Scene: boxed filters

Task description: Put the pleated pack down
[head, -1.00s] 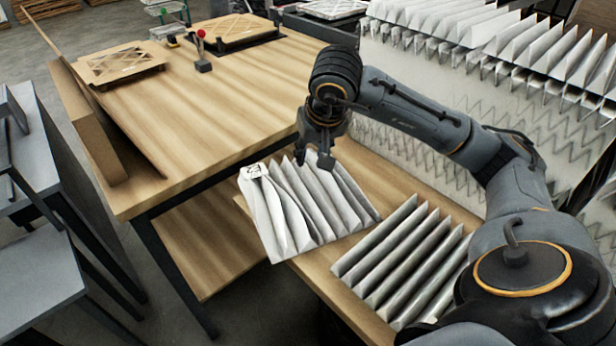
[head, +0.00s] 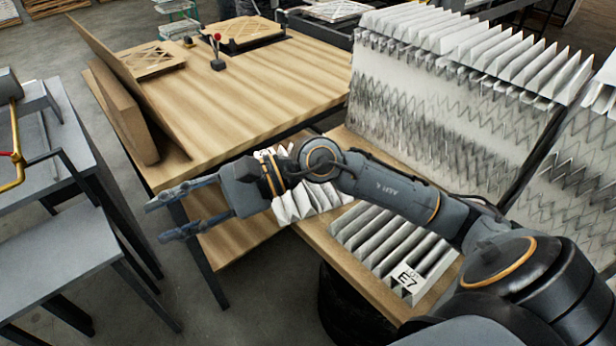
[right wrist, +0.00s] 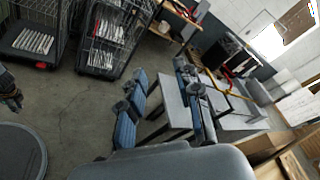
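A white pleated pack (head: 305,204) lies at the left edge of the narrow wooden bench (head: 318,240), partly hidden behind my right arm. A second pleated pack (head: 378,240), with an E7 label, lies on the bench nearer me. My right gripper (head: 155,220) is left of both packs, pointing left, with its fingers apart and nothing between them. Its spread fingers also show in the right wrist view (right wrist: 163,98). A dark piece with an orange ring (right wrist: 10,92) at that view's left edge may be my left gripper; its fingers are unclear.
A large wooden table (head: 240,95) stands behind, with upright boards (head: 120,110) at its left. Grey tables (head: 60,270) stand at the left. Tall pleated stacks (head: 440,110) stand behind the bench. Wire cages (right wrist: 115,40) show in the right wrist view.

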